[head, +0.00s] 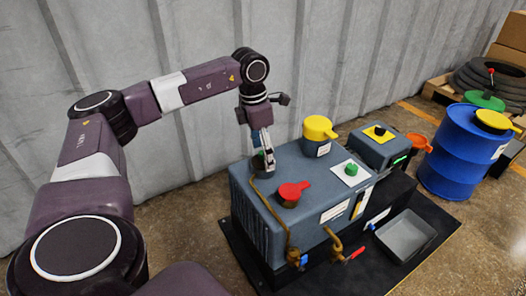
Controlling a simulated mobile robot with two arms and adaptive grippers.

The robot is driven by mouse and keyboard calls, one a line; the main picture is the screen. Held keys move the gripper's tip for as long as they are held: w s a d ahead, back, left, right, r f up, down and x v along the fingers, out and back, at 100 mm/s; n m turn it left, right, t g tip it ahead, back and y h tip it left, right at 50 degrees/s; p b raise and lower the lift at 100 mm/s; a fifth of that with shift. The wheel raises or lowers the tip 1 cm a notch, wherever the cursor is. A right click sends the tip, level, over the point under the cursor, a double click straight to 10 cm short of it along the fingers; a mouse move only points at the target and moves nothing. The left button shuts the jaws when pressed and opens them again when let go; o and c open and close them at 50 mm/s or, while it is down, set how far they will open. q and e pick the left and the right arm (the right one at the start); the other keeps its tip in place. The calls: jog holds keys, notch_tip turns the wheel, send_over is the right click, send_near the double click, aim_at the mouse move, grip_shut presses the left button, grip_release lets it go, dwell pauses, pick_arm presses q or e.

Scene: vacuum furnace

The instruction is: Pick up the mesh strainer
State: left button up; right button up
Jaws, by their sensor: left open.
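My left gripper (266,152) points down over the back left corner of the grey pump box (325,180). It is open, with its fingers around or beside a small dark round part (256,163) with a bit of green on it. I cannot tell whether the fingers touch this part. I cannot clearly make out the mesh strainer; it may be this part, but the gripper hides much of it. My right gripper is out of view.
The box carries a red cap (291,193), a yellow cap (319,128) and a green knob (351,170). A grey tray (405,236) lies on the black mat (437,243). A blue drum (457,153) stands right. A corrugated wall (310,50) rises close behind.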

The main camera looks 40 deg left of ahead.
pick_arm(q)
jog(key=shift+f, duration=0.3)
jog(key=shift+c, duration=0.3)
jog(key=c, duration=1.8)
jog(key=shift+o, duration=0.2)
jog(key=shift+d+r, duration=0.1)
